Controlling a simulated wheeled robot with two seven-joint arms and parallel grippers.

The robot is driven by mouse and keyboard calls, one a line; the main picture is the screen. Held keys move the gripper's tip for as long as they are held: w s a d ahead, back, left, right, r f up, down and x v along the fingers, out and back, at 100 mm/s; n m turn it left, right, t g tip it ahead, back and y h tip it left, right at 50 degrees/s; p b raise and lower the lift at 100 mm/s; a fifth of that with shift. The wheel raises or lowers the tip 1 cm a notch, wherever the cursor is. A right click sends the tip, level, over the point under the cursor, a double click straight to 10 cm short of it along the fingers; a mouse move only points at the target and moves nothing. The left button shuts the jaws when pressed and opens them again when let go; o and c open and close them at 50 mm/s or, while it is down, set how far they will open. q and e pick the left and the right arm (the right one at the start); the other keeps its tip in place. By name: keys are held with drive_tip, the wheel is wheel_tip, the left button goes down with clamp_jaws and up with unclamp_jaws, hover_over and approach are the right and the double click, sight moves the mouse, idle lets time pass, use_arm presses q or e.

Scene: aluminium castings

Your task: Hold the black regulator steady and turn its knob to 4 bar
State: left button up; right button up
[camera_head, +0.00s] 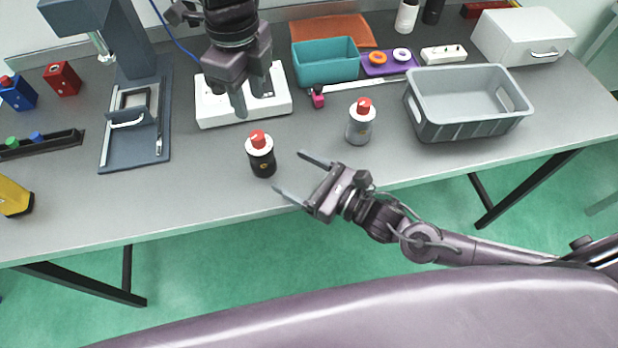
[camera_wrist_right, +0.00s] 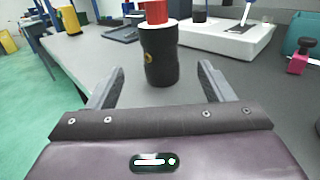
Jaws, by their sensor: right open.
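The black regulator (camera_head: 262,162) stands upright near the table's front edge, with a white collar and a red knob (camera_head: 257,138) on top. The knob's setting cannot be read.
A grey regulator with a red knob (camera_head: 360,122) stands to the right. The white board (camera_head: 212,108) lies behind the black one. A grey crate (camera_head: 470,132), teal bin (camera_head: 327,66) and dark blue press stand (camera_head: 142,150) surround the work area. The table front nearby is clear.

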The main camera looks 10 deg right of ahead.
sight(272, 161)
drive_tip(key=x, duration=0.9)
drive_tip(key=shift+f, duration=0.1)
drive_tip(key=shift+c, duration=0.2)
